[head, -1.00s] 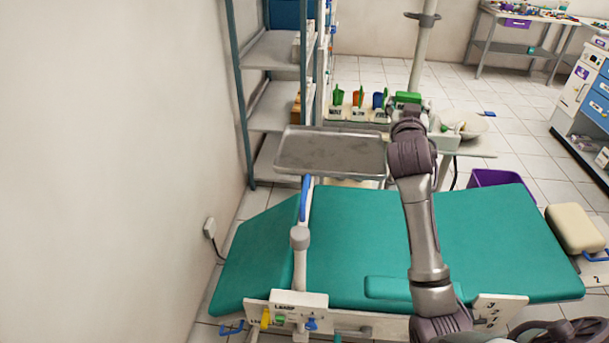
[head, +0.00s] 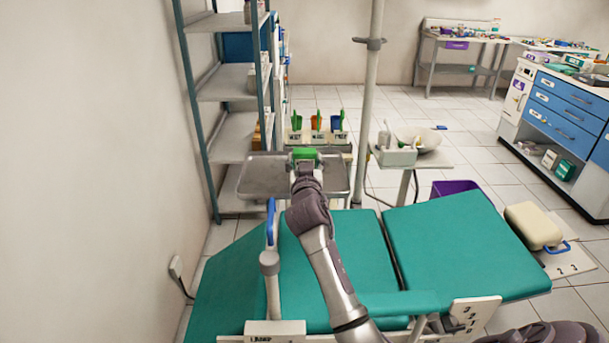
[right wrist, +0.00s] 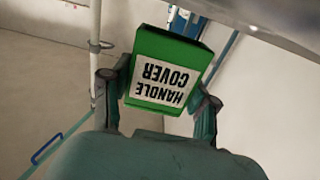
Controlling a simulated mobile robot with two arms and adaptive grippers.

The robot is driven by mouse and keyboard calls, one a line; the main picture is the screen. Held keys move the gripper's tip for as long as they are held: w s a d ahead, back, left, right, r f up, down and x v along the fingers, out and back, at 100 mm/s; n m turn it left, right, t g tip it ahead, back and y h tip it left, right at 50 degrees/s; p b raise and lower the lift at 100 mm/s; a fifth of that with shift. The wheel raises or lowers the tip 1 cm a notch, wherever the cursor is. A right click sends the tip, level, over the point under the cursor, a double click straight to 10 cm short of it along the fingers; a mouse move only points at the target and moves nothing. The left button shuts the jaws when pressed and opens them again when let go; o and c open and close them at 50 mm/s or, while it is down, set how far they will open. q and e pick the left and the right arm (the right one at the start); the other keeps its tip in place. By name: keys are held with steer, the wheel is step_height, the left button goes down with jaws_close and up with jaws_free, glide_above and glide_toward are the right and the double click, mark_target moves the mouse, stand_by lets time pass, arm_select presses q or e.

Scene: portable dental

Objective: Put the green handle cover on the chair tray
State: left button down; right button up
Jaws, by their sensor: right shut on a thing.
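The green handle cover (right wrist: 168,68) is a green box with a white label reading "HANDLE COVER", upside down in the right wrist view. My right gripper (right wrist: 160,95) is shut on it, one finger on each side. In the head view the green handle cover (head: 305,154) and my right gripper (head: 305,165) appear in front of the middle of the grey metal chair tray (head: 258,178). The tray is empty where it shows, and my arm hides part of it. I cannot tell the gap between cover and tray. My left gripper is not in view.
The teal dental chair (head: 455,245) fills the foreground. A blue handle (head: 270,222) rises left of my arm, below the tray. A shelf rack (head: 228,130) stands at left. Behind the tray are labelled holders (head: 318,138). A pole (head: 372,90) and a side table (head: 435,160) stand right.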

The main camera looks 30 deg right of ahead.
steer(key=shift+f, duration=1.9)
steer(key=shift+f+b, duration=0.25)
steer(key=shift+b, duration=0.05)
steer(key=o, duration=0.9)
steer(key=shift+r, duration=0.1)
steer(key=shift+c, duration=0.2)
steer(key=shift+r, duration=0.15)
steer(key=v, duration=1.2)
steer(key=shift+b, duration=0.4)
